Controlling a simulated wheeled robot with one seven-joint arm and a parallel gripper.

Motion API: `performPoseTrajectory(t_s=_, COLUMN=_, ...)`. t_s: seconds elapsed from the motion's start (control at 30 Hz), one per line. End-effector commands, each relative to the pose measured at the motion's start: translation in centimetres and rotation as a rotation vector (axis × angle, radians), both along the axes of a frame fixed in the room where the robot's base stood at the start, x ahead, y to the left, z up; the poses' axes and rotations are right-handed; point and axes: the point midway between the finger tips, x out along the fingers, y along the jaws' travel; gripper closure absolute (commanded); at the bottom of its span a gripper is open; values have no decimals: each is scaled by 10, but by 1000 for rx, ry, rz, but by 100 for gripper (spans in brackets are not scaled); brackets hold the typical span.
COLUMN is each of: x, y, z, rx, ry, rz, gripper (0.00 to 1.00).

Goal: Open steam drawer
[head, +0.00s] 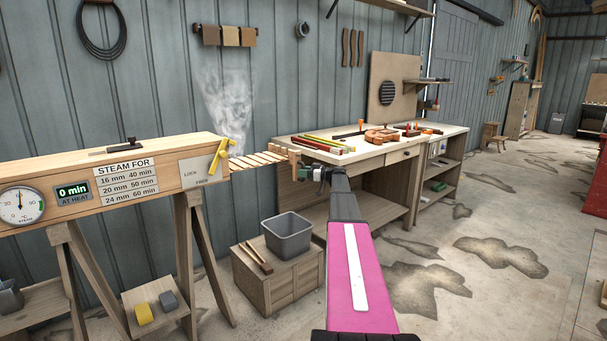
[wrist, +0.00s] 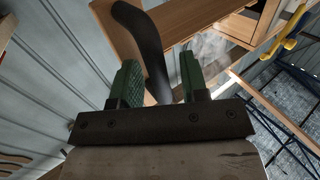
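The steam box (head: 110,190) is a long wooden box on trestles at the left. Its slatted steam drawer (head: 258,159) sticks out of the right end, so it stands at least partly open. The wooden drawer front (wrist: 190,18) carries a dark curved handle (wrist: 148,45). My gripper (head: 316,171) is at the outer end of the drawer. In the wrist view its green fingers (wrist: 158,82) stand apart on either side of the handle, with gaps visible, so it looks open. A yellow latch (head: 218,158) is at the box's end and shows in the wrist view (wrist: 292,32).
Steam (head: 228,100) rises above the drawer. A workbench (head: 350,155) with tools stands behind and right of my gripper. A grey bucket (head: 288,238) sits on a low wooden cabinet (head: 275,285) below the drawer. The floor to the right is open.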

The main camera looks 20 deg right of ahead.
Motion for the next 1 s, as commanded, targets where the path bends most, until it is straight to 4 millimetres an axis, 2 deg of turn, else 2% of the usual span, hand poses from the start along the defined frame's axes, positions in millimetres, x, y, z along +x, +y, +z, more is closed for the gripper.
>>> performPoseTrajectory(t_s=0.23, x=-6, y=-7, z=0, rx=0, ry=0, rz=-1, gripper=59)
performPoseTrajectory(t_s=0.7, x=-56, y=-70, z=0, rx=0, ry=0, rz=-1, gripper=59)
performPoseTrajectory(t_s=1.0, x=-67, y=-85, z=0, rx=0, ry=0, rz=-1, gripper=59)
